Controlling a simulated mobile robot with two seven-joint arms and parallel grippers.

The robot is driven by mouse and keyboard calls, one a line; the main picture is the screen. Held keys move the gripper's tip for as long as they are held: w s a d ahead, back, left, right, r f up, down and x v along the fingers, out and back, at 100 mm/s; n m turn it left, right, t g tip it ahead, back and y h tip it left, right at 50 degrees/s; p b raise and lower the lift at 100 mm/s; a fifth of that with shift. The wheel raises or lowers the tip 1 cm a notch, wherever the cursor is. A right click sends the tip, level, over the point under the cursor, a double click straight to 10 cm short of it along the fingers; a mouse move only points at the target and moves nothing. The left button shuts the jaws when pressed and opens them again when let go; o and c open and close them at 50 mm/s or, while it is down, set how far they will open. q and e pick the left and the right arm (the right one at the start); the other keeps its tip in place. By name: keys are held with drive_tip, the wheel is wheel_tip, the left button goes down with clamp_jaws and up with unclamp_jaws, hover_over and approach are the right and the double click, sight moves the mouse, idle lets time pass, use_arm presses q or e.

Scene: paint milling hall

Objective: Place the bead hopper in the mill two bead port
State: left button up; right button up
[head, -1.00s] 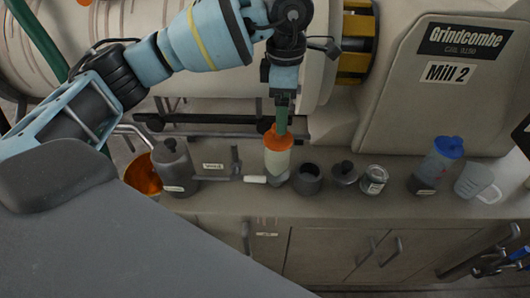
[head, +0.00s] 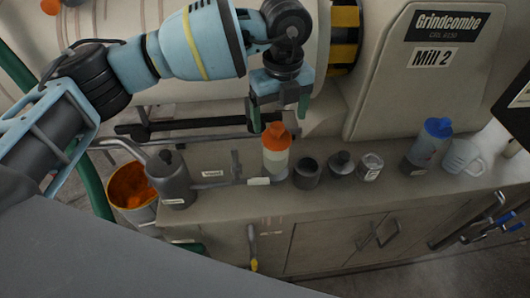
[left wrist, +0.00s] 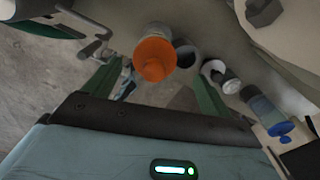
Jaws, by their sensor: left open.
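The bottle-like vessel with an orange top and pale body (head: 276,161), which I take for the bead hopper, stands upright on the ledge below Mill 2 (head: 425,75). It also shows in the left wrist view (left wrist: 155,57), top towards the camera. My left gripper (head: 279,110) is open and empty above it, its green fingers apart and clear of the orange top. In the left wrist view the fingers (left wrist: 155,86) stand either side of the orange top. I cannot tell which opening is the bead port, or whether the vessel's foot sits in a socket. My right gripper is not in view.
Right of the vessel stand a dark open cup (head: 307,173), a dark knobbed piece (head: 341,165), a small metal jar (head: 370,167), a blue-capped bottle (head: 428,146) and a clear jug (head: 463,157). Left are a grey can (head: 170,180) and an orange-lined bucket (head: 133,188).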

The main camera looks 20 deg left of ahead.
sight(277, 137)
use_arm(q)
drive_tip(key=shift+n, duration=0.7)
drive_tip(key=shift+f, duration=0.1)
drive_tip(key=shift+f, duration=1.25)
drive_tip(key=shift+s+a+f, duration=0.1)
drive_tip(key=shift+s+f, duration=0.1)
drive_tip(key=shift+f, duration=1.15)
drive_tip(key=shift+s+a+f, duration=0.1)
drive_tip(key=shift+s+f, duration=0.1)
drive_tip(key=shift+f, duration=1.1)
drive_tip(key=shift+c, duration=0.2)
clamp_jaws()
drive_tip(key=shift+d+r, duration=0.1)
drive_tip(key=shift+r, duration=0.05)
